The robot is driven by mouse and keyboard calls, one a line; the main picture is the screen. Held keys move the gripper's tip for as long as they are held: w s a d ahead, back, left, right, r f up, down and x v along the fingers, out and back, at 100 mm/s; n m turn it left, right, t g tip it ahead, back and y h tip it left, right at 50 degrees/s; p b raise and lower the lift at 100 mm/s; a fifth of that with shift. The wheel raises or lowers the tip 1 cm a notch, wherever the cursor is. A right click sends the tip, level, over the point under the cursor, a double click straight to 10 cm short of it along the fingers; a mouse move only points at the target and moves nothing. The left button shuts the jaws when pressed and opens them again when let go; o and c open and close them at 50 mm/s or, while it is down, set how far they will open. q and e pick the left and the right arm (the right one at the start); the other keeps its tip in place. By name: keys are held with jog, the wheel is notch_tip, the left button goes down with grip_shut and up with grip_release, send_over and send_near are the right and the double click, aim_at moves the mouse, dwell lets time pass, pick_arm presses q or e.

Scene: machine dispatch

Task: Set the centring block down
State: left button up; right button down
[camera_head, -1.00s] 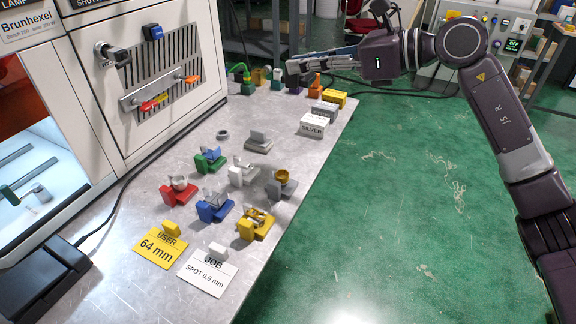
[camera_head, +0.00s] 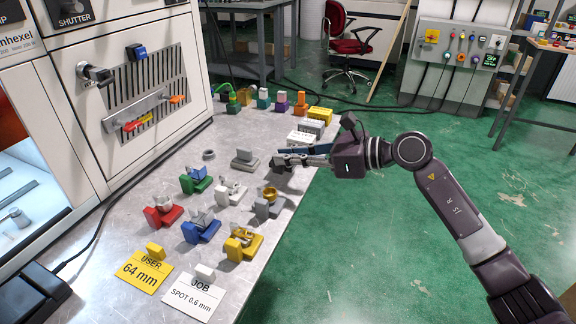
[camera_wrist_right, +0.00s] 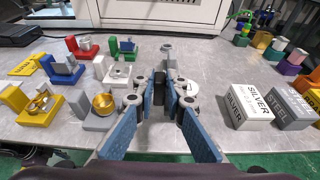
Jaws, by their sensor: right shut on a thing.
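My right gripper (camera_head: 280,160) reaches over the bench from the right, low, just right of a grey stand (camera_head: 245,160) with an upright plate. In the right wrist view the blue-padded fingers of my right gripper (camera_wrist_right: 172,84) are close together. They are shut on the centring block, which is mostly hidden between the fingertips, so its outline and any contact with the bench cannot be told. A light grey round part (camera_wrist_right: 190,88) shows beside the right finger. My left gripper is in neither view.
A grey fixture with a gold cup (camera_head: 268,203) stands in front of the gripper, among several coloured fixtures. A white SILVER box (camera_head: 301,138) and the grey STEEL box (camera_wrist_right: 288,106) stand behind it.

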notch_tip(320, 180, down, 2)
jog(key=shift+f, duration=0.25)
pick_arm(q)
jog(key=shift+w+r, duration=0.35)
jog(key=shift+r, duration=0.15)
pick_arm(e)
jog(key=shift+f, duration=0.1)
jog(key=c, duration=2)
grip_release()
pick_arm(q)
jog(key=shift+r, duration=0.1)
pick_arm(e)
jog(key=shift+o, duration=0.2)
